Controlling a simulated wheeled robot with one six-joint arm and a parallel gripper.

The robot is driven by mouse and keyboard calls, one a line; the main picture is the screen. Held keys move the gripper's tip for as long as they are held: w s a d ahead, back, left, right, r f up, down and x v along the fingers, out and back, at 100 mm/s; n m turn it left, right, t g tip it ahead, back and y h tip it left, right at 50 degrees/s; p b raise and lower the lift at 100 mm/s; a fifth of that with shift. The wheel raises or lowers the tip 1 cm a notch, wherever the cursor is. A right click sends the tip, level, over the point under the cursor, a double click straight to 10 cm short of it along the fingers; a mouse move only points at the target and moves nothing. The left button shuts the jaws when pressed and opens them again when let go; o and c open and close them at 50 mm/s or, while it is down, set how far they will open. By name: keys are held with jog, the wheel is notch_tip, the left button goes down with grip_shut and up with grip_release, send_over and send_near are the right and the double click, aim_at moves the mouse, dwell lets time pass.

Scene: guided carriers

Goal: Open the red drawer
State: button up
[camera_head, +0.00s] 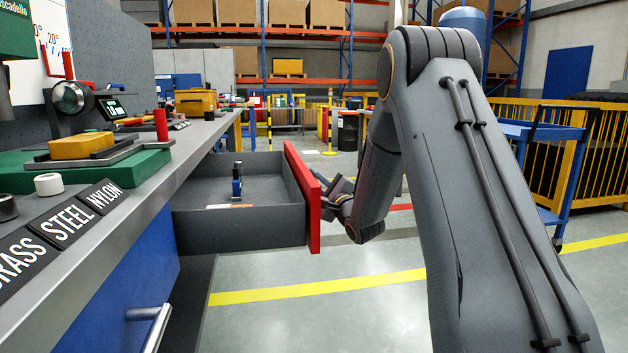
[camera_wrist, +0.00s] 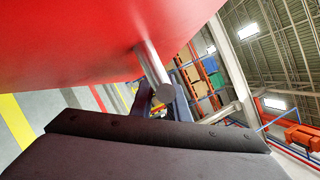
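The red drawer (camera_head: 303,198) stands well out from the workbench, with its dark grey inside showing in the head view. Its red front also fills the top of the wrist view (camera_wrist: 70,40). A silver bar handle (camera_wrist: 152,62) sticks out from that front. My gripper (camera_head: 332,192) is at the outer side of the red front in the head view. In the wrist view my gripper's fingers (camera_wrist: 163,104) lie on both sides of the handle, close against it, and look shut on it. The front hides part of the fingertips in the head view.
A small blue and black object (camera_head: 237,180) stands in the drawer. A blue cabinet front with a silver handle (camera_head: 150,322) is below the bench top. A blue cart (camera_head: 545,135) stands at the right. The floor in front of the drawer is clear.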

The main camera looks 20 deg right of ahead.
jog(key=o, duration=0.3)
jog(key=shift+s, duration=0.1)
jog(key=p+v, duration=0.2)
jog(key=v, duration=0.5)
jog(key=shift+s+f, duration=0.15)
jog(key=shift+s, duration=0.1)
jog(key=shift+s+d, duration=0.1)
